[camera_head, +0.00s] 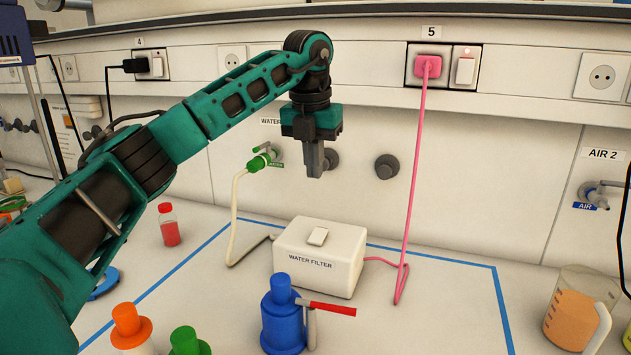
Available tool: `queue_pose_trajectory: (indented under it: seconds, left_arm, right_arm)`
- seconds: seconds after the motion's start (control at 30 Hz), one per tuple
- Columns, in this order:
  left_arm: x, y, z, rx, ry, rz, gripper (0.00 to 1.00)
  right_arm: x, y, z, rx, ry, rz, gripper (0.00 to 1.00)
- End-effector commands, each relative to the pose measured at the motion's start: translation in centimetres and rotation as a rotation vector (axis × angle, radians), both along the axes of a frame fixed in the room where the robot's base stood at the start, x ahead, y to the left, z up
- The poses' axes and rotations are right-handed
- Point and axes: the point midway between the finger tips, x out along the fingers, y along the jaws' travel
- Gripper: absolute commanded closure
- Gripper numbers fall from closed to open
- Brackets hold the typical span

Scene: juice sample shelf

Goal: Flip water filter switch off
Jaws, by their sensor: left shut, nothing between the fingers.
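The water filter (318,270) is a white box labelled "WATER FILTER" on the bench, inside a blue tape outline. Its light switch (318,236) is a small rocker on the box's top face. Which way the rocker is tipped is too small to tell. My left gripper (315,174) points down above the box, towards the back wall. It is shut and empty, apart from the switch. My right gripper is not in view.
A blue bottle (282,318) with a red-handled part stands in front of the filter. A pink cable (416,170) runs from wall socket 5 (443,66) to the bench. A beaker (572,312) stands at right.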

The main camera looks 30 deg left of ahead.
Motion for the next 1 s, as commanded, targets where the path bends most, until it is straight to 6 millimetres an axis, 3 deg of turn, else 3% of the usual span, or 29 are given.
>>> queue_pose_trajectory:
  seconds: [0.3, 0.5, 0.7, 1.0]
  left_arm:
    - [0.8, 0.3, -6.9, 0.001, 0.004, 0.000, 1.00]
    - [1.3, 0.4, -10.3, 0.001, 0.004, 0.000, 1.00]
    - [1.6, 0.4, -12.0, 0.000, 0.001, 0.000, 1.00]
    - [1.6, 0.4, -12.3, 0.000, 0.000, -0.001, 1.00]
  right_arm:
    - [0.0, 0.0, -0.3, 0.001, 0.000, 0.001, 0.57]
    - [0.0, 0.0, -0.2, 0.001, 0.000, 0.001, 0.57]
    - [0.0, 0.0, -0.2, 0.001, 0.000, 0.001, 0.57]
    - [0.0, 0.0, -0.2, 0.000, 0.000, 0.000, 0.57]
